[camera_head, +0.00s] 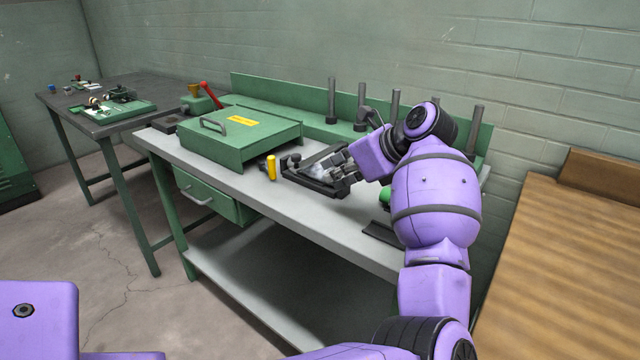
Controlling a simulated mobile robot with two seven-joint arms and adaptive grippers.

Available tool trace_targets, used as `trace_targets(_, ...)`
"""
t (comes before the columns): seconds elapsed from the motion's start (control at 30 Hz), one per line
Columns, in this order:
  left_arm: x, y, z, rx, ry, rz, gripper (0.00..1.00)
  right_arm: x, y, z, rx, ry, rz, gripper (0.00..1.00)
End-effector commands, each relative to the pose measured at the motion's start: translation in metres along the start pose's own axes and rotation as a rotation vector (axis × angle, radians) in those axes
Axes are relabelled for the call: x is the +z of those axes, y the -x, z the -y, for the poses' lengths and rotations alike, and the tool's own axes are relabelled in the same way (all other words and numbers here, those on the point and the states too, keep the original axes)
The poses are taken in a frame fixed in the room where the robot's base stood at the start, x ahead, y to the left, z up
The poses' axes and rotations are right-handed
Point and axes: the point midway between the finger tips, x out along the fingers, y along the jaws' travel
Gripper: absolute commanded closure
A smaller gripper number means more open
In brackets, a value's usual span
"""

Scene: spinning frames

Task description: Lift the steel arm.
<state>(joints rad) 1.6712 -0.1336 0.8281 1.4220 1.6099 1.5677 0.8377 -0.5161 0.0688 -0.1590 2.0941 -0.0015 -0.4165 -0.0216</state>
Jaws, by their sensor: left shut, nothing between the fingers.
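A slanted grey steel bar (373,115) shows at the back, beside an upright post and partly behind my wrist. I cannot tell for sure which of these is the steel arm.
A green box with a handle (238,136) and a yellow-handled tool (271,167) stand left of the gripper. Upright grey posts (332,100) line the back. A wooden surface (560,270) is at right, a dark side table (130,87) at left.

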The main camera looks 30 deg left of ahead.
Motion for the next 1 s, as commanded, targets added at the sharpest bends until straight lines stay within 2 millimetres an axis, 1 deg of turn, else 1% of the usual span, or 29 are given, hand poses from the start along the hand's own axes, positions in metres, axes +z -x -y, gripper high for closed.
trace_targets(0.3, 0.002, -0.055, -0.002, 0.004, 0.001, 0.003, 1.0, 0.005, 0.003, -0.001, 0.002, 0.0, 0.01, 0.6)
trace_targets(0.4, 0.002, -0.072, -0.002, 0.005, 0.0, 0.003, 1.0, 0.006, 0.003, -0.001, 0.001, 0.001, 0.013, 0.6)
trace_targets(0.5, 0.002, -0.084, -0.001, 0.002, 0.001, 0.003, 1.0, 0.007, 0.003, 0.0, 0.001, 0.001, 0.015, 0.6)
trace_targets(0.6, 0.002, -0.091, -0.001, 0.003, 0.0, 0.003, 1.0, 0.007, 0.003, 0.0, 0.0, 0.001, 0.016, 0.6)
trace_targets(0.7, 0.002, -0.095, -0.001, 0.002, 0.0, 0.003, 1.0, 0.007, 0.003, 0.0, 0.0, 0.002, 0.015, 0.6)
trace_targets(1.0, 0.002, -0.095, -0.001, 0.002, 0.0, 0.004, 1.0, 0.004, 0.003, 0.0, -0.001, 0.002, 0.01, 0.6)
